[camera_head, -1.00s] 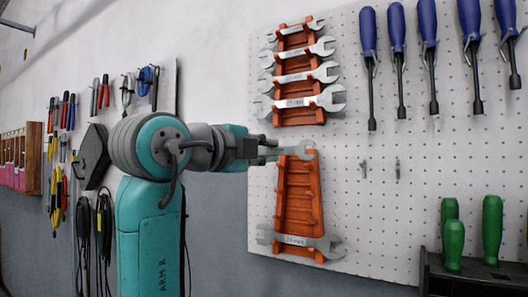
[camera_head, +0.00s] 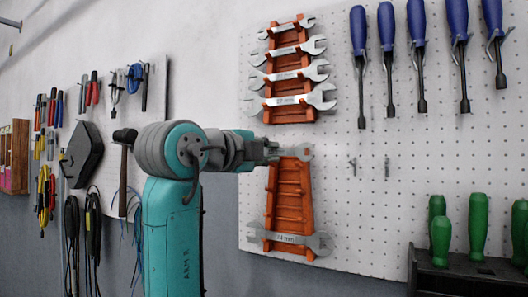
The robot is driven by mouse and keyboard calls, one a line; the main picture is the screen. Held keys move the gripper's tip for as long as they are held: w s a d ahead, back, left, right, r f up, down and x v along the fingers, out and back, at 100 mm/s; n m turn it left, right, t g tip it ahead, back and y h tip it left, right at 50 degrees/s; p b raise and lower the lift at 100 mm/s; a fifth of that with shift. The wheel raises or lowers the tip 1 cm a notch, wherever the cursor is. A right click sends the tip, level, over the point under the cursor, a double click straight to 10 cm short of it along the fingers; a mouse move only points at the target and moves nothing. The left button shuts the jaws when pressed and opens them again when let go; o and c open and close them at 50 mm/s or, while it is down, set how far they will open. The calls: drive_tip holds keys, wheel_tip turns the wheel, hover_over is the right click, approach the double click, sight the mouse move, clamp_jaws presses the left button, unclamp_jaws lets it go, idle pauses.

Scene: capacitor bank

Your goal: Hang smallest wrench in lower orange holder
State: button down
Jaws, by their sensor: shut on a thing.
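The lower orange holder (camera_head: 290,205) is fixed to the white pegboard right of my arm. A large wrench (camera_head: 292,241) lies across its bottom slot. A small wrench (camera_head: 303,153) lies level across the top end of the holder, its right open end showing. My gripper (camera_head: 275,151) is shut on the left part of this small wrench, which hides that part. I cannot tell whether the wrench rests in the top slot or is just in front of it. The middle slots of the holder are empty.
An upper orange holder (camera_head: 288,62) with several wrenches hangs just above my gripper. Blue screwdrivers (camera_head: 415,50) hang at the upper right. Green-handled tools (camera_head: 478,225) stand in a dark rack (camera_head: 465,275) at the lower right. Two small empty hooks (camera_head: 370,167) are right of the lower holder.

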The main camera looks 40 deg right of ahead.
sight(273, 153)
drive_tip(key=shift+x, duration=1.55)
drive_tip(key=shift+w+d+f, duration=0.4)
drive_tip(key=shift+d+f, duration=0.3)
drive_tip(key=shift+d+f, duration=0.1)
drive_tip(key=c, duration=1)
unclamp_jaws()
drive_tip(key=shift+d, duration=0.1)
drive_tip(key=shift+c, duration=0.2)
